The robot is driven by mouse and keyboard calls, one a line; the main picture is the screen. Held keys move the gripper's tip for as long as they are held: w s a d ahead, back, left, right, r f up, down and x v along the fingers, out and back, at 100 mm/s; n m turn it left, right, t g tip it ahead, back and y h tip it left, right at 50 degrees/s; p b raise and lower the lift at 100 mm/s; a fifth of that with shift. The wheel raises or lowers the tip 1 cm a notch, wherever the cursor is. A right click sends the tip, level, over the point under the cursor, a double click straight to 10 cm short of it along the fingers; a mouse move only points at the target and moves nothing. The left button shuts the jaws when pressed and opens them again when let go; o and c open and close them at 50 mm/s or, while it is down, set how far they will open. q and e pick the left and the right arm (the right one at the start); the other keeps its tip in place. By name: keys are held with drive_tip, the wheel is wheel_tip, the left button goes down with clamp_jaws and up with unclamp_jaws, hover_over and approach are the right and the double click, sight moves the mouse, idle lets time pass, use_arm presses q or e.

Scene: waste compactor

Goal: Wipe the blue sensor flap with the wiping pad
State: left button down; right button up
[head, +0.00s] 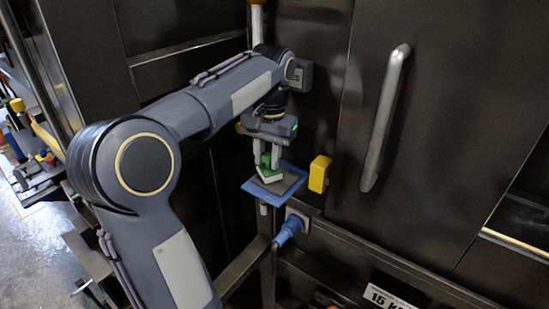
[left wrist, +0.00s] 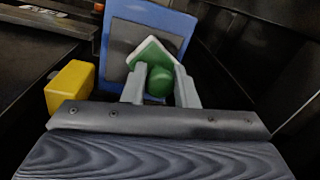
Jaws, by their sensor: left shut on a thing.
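My left gripper (head: 267,158) is shut on the wiping pad (head: 268,173), a green grip with a white pad under it. The pad lies over the grey middle of the blue-edged sensor flap (head: 287,187); it looks to be on or very close to the surface. In the left wrist view the green wiping pad (left wrist: 153,58) is between the two fingers, and the blue flap (left wrist: 180,24) lies beyond it. Part of the flap is hidden behind the pad and fingers. My right gripper is not in view.
A yellow block (head: 319,174) sits just right of the flap, and a blue knob (head: 289,229) sticks out below it. A long metal door handle (head: 385,118) is further right. Dark metal panels close in behind. A cluttered bench (head: 35,160) stands far left.

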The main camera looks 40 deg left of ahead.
use_arm(q)
drive_tip(key=shift+s+a+r, duration=0.1)
drive_tip(key=shift+s+a, duration=0.05)
drive_tip(key=shift+a, duration=0.8)
drive_tip(key=shift+w+d+r, duration=0.1)
drive_tip(key=shift+w+d, duration=0.05)
drive_tip(key=shift+d, duration=0.9)
drive_tip(key=shift+w+d, duration=0.1)
drive_tip(key=shift+d, duration=0.9)
drive_tip(key=shift+w+d, duration=0.15)
drive_tip(key=shift+d, duration=0.8)
drive_tip(key=shift+w+d, duration=0.1)
drive_tip(key=shift+d, duration=0.85)
drive_tip(key=shift+r, duration=2.9)
